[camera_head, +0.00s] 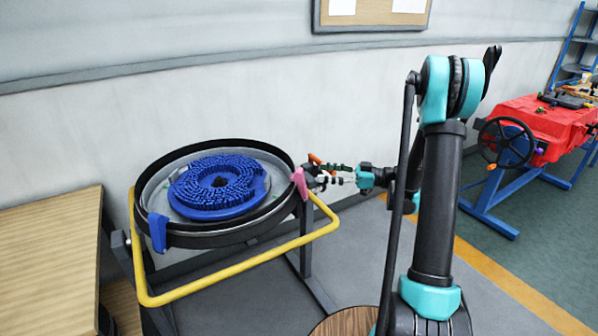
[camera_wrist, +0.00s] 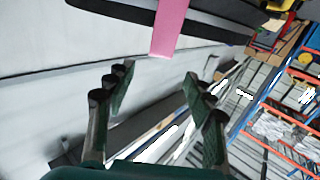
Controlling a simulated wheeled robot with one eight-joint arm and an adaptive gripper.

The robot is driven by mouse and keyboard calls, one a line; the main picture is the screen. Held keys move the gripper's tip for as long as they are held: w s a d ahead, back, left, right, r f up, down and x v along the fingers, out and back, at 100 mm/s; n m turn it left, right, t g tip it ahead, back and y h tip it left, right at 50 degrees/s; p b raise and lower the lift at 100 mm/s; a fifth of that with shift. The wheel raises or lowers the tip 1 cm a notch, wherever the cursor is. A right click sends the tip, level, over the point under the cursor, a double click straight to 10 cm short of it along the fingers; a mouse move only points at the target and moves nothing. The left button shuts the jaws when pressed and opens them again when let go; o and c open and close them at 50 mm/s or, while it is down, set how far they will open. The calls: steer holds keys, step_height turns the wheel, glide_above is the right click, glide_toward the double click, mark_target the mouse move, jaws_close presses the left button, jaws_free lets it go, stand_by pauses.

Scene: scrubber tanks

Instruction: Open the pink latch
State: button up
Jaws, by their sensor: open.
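The pink latch (camera_head: 300,182) sits on the right side of the round black rim of the scrubber tank (camera_head: 255,232). In the wrist view the pink latch (camera_wrist: 169,28) hangs from a dark edge at the top, above and between my fingers. My gripper (camera_head: 330,175) is just right of the latch in the head view. In the wrist view my gripper (camera_wrist: 158,78) is open, with its two fingers spread and nothing between them. I cannot tell whether a fingertip touches the latch.
A blue latch (camera_head: 158,232) is on the tank's front left. A blue round brush (camera_head: 218,185) lies inside the tank. A yellow rail (camera_head: 240,268) runs around the front. A wooden surface (camera_head: 50,265) stands at left, and a red machine (camera_head: 545,122) at right.

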mark_target(302, 171)
steer(key=a, duration=0.6)
steer(key=w+a, duration=0.1)
steer(key=a, duration=0.2)
steer(key=shift+a, duration=0.35)
jaws_close()
